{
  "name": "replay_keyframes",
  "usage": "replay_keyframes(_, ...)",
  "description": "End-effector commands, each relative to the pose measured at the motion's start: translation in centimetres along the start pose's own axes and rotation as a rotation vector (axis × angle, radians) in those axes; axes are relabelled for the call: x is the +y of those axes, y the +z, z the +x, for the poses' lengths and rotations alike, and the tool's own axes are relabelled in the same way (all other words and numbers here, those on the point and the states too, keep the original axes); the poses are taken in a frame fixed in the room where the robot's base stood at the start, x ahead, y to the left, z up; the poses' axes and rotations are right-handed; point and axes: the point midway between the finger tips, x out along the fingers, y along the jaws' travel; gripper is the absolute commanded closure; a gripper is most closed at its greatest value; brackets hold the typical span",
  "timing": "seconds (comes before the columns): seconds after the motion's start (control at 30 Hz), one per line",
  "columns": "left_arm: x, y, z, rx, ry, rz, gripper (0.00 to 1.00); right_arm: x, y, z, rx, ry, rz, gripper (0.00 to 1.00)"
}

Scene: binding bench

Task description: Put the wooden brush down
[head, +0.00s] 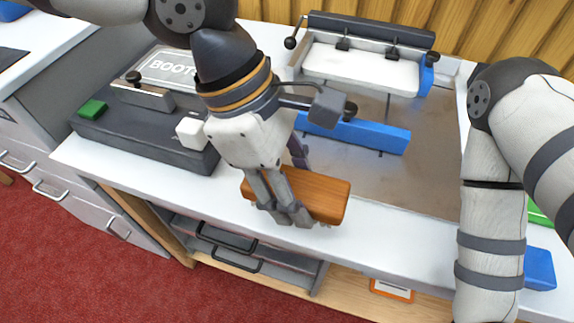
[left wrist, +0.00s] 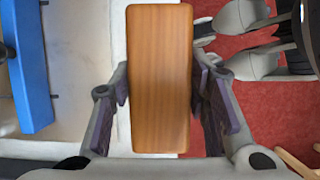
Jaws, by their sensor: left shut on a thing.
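The wooden brush (head: 318,194) is a plain orange-brown block in the head view. My left gripper (head: 290,192) is shut on it across its width, above the front edge of the white bench (head: 190,196). In the left wrist view the brush (left wrist: 160,80) stands between the two finger pads of the left gripper (left wrist: 160,100), over the line where white bench meets red floor.
A dark machine lettered "BOOTS" (head: 130,115) stands to the left. Behind the brush lies a metal board (head: 385,170) with a blue bar (head: 370,134) and a clamp (head: 360,68). A blue block (head: 539,268) lies at the right.

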Motion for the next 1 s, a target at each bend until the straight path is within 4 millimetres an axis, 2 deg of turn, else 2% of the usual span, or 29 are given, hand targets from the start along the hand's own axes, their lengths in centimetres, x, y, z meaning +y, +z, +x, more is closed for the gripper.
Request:
replay_keyframes(0.03, 0.6, -0.8, 0.9, -0.002, -0.006, -0.005, 0.95, 0.0, 0.3, 0.5, -0.016, 0.001, 0.0, 1.0)
replay_keyframes(0.27, 2.1, -2.5, 2.2, -0.001, 0.001, -0.002, 0.95, 0.0, 0.6, 1.0, -0.03, 0.001, 0.0, 1.0)
replay_keyframes(0.43, 2.1, -3.8, 5.0, 0.003, 0.002, 0.002, 0.95, 0.1, 1.0, 1.6, -0.047, 0.002, -0.001, 1.0)
replay_keyframes(0.77, 2.1, -3.8, 5.2, 0.001, 0.007, 0.001, 0.95, 0.1, 0.9, 1.4, -0.041, 0.002, -0.001, 1.0)
replay_keyframes(0.8, 2.1, -3.8, 5.2, 0.002, 0.007, 0.001, 0.55, 0.1, 0.9, 1.4, -0.041, 0.002, -0.001, 1.0)
replay_keyframes(0.9, 2.1, -3.8, 5.2, 0.002, 0.007, 0.001, 0.37, 0.1, 0.9, 1.4, -0.042, 0.002, -0.001, 1.0)
replay_keyframes(1.0, 2.1, -3.8, 5.2, 0.002, 0.007, 0.001, 0.37, 0.1, 0.9, 1.4, -0.042, 0.002, -0.001, 1.0)
